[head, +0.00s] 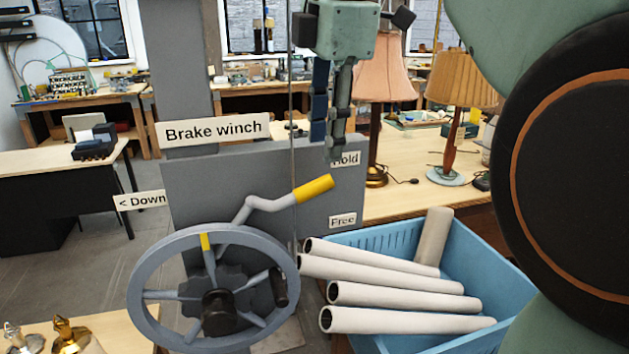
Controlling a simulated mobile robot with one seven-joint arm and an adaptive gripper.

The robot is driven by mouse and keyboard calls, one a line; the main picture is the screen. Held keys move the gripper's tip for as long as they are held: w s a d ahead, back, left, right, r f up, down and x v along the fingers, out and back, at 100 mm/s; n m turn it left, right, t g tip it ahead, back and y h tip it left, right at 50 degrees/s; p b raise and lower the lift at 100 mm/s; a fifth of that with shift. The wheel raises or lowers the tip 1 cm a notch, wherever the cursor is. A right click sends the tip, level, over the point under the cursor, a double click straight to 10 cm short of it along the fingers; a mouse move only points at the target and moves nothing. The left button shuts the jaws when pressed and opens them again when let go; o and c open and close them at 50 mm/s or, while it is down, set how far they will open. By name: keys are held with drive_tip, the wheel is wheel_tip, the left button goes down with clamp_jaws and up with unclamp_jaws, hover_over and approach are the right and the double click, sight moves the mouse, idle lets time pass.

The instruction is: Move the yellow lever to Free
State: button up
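The yellow lever (314,189) is the yellow grip at the end of a bent grey crank arm. It slants up to the right in front of the grey winch panel. Its tip is between the "Hold" label (346,159) above and the "Free" label (342,221) below, nearer to Hold. My gripper (329,142) points down from the top, just above the yellow grip and apart from it in the picture. It partly covers the Hold label. Its fingers look close together, but I cannot tell if they are open. Nothing shows in them.
A grey handwheel (213,232) with a dark knob stands in front of the panel. A thin vertical cable runs left of my gripper. A blue crate (480,270) with several pale tubes is at lower right. Two lamps stand on the bench behind. My arm blocks the right side.

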sight(323, 178)
drive_tip(key=f, duration=0.3)
drive_tip(key=w+f, duration=0.1)
drive_tip(key=f, duration=0.2)
drive_tip(key=f+b, duration=0.1)
drive_tip(key=f, duration=0.2)
drive_tip(key=shift+w+a, duration=0.15)
drive_tip(key=shift+w, duration=0.2)
clamp_jaws()
